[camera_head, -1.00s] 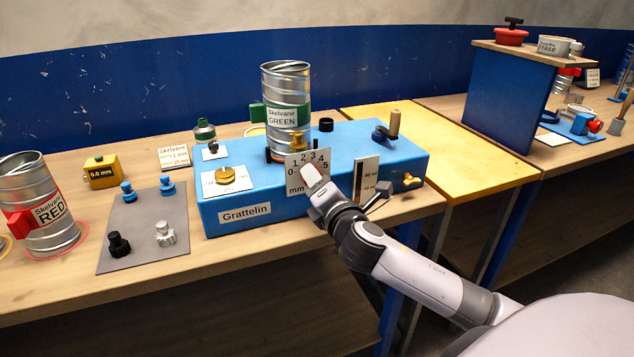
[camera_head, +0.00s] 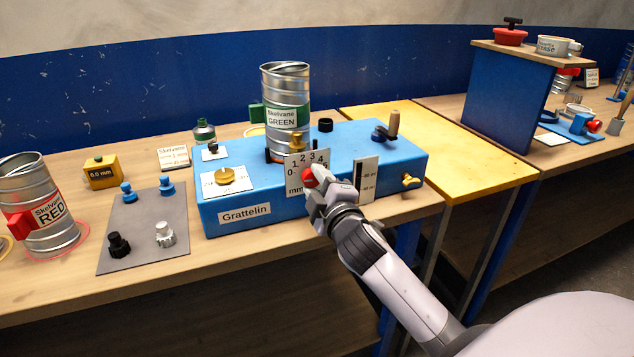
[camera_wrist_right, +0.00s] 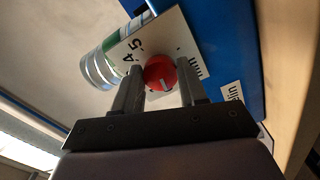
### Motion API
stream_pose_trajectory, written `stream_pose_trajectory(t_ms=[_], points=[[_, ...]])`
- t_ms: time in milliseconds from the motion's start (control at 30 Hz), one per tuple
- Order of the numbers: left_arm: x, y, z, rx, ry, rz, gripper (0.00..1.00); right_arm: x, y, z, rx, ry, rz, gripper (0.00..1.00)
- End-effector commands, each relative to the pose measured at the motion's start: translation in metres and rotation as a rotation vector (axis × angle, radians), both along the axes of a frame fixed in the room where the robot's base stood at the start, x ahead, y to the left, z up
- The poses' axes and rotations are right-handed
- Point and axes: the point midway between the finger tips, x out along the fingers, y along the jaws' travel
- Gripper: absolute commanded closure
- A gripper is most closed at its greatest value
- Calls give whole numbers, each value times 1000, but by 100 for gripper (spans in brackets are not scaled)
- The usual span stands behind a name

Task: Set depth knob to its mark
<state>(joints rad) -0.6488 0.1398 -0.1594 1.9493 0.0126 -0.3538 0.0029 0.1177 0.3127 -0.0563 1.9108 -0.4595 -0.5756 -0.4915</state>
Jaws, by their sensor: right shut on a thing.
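The depth knob (camera_head: 309,179) is red and round, on the front of the blue Grattelin machine (camera_head: 283,204). Behind it is a white dial plate (camera_head: 293,176) marked 0 to 5 and mm. My right gripper (camera_head: 316,187) is shut on the knob, coming from the front. In the right wrist view the knob (camera_wrist_right: 160,72) sits between the two fingers (camera_wrist_right: 159,84). A short white line shows on its face; I cannot tell which number it points at. The 4 and 5 on the plate show there. My left gripper is not in view.
The green-labelled spiral duct (camera_head: 286,100) stands on the machine above the dial. A white scale plate (camera_head: 366,180) and a brass knob (camera_head: 410,181) are right of my gripper. A grey mat (camera_head: 146,226) with several knobs lies left.

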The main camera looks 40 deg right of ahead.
Motion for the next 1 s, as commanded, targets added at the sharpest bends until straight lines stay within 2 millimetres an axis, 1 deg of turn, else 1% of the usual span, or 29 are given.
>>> stream_pose_trajectory(t_ms=[200,500,733,1000], points=[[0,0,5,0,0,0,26,0,0,-1,202,-46,-3,89],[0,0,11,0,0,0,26,0,0,-1,431,-102,-2,89],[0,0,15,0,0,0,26,0,1,-1,545,-129,-1,89],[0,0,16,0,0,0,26,0,1,-2,600,-144,-2,89]])
